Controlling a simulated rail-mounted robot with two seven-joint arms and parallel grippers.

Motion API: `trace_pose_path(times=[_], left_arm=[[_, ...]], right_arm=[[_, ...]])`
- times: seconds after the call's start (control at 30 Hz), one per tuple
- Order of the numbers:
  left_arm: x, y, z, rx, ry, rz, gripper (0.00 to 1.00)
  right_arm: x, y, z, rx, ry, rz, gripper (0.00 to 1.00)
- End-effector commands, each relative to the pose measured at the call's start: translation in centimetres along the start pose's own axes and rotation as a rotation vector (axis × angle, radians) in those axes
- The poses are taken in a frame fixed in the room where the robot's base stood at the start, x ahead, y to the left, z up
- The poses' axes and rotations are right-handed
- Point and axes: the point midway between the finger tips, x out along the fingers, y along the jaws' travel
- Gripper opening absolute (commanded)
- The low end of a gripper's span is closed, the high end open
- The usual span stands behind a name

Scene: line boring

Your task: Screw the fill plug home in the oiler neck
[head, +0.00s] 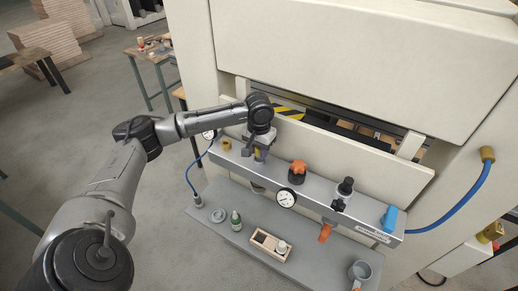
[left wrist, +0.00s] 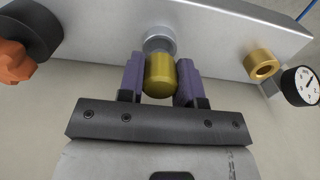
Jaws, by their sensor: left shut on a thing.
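My left gripper (head: 259,157) is over the left part of the grey metal rail on the machine front. In the left wrist view its purple fingers (left wrist: 160,80) are shut on the yellow-gold fill plug (left wrist: 160,76), one on each side. The plug's far end is at the silver round oiler neck (left wrist: 158,38) on the rail and lines up with it. The fingers and plug hide part of the joint, so I cannot tell how deep the plug is. My right gripper is not in view.
A brass fitting (left wrist: 262,64) and a gauge (left wrist: 301,86) are beside the neck. An orange knob (head: 298,168), second gauge (head: 286,199) and blue valve (head: 389,218) line the rail. The shelf below holds a green bottle (head: 236,222), wooden tray (head: 258,242) and grey cup (head: 360,271).

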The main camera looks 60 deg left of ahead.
Motion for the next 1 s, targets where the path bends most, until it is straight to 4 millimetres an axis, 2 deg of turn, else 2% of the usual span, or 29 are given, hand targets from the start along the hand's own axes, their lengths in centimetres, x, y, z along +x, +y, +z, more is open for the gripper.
trace_pose_path(times=[0.83, 1.0], left_arm=[[1.9, 0.0, 0.0, 0.002, 0.001, 0.000, 0.09], [1.9, 0.0, 0.0, 0.128, 0.000, 0.000, 0.09]], right_arm=[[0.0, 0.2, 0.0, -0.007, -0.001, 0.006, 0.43], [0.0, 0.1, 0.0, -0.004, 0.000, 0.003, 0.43]])
